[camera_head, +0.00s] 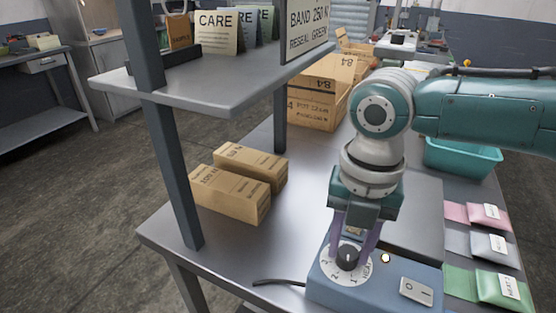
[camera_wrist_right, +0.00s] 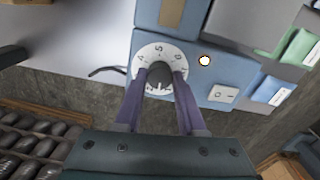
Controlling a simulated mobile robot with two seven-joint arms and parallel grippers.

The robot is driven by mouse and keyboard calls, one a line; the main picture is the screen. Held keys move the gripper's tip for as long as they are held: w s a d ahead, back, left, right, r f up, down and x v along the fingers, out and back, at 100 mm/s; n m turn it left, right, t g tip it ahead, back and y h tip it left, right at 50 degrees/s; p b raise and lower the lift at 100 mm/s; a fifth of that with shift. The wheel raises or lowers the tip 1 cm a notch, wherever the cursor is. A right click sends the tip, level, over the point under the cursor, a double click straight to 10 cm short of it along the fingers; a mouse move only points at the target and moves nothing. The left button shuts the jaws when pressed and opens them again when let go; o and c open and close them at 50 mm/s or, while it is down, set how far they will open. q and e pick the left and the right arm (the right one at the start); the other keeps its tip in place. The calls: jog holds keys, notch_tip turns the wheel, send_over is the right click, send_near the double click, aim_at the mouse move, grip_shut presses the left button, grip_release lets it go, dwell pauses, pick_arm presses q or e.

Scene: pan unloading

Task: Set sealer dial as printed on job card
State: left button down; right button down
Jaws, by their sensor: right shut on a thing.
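The blue sealer (camera_head: 330,291) stands at the table's front. Its white dial plate (camera_head: 329,266) carries numbers and the word HEAT; the right wrist view shows 4 and 5 on the plate (camera_wrist_right: 150,50). My right gripper (camera_head: 348,256) points down with its purple fingers shut on the dark dial knob (camera_wrist_right: 159,76). A small pale mark shows on the knob, but I cannot tell which number it meets. A lamp (camera_head: 386,258) glows pale yellow beside the dial. A white card (camera_head: 306,26) reads "BAND 250" and "RESEAL GREEN", partly cut off. My left gripper is out of view.
An O/I switch (camera_head: 416,291) is on the sealer. Pink (camera_head: 456,213), grey (camera_head: 457,242) and green (camera_head: 460,281) pouches lie right of it. Cartons (camera_head: 230,193) stand left, a teal bin (camera_head: 462,160) behind. A shelf post (camera_head: 176,180) rises at the left edge.

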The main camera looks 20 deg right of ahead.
jog(key=m+p, duration=0.2)
jog(key=m, duration=0.3)
jog(key=shift+r+m+p, duration=0.15)
jog(key=shift+m+p, duration=0.15)
jog(key=shift+p, duration=0.1)
jog(key=m+p, duration=0.2)
jog(key=m, duration=0.4)
jog(key=shift+p, duration=0.3)
jog(key=m+p, duration=0.2)
jog(key=m, duration=0.4)
jog(key=shift+s+m, duration=0.1)
jog(key=shift+m, duration=0.3)
jog(key=m, duration=0.3)
jog(key=shift+p, duration=0.4)
jog(key=shift+m, duration=1.6)
jog(key=shift+p, duration=0.3)
jog(key=c, duration=0.5)
grip_release()
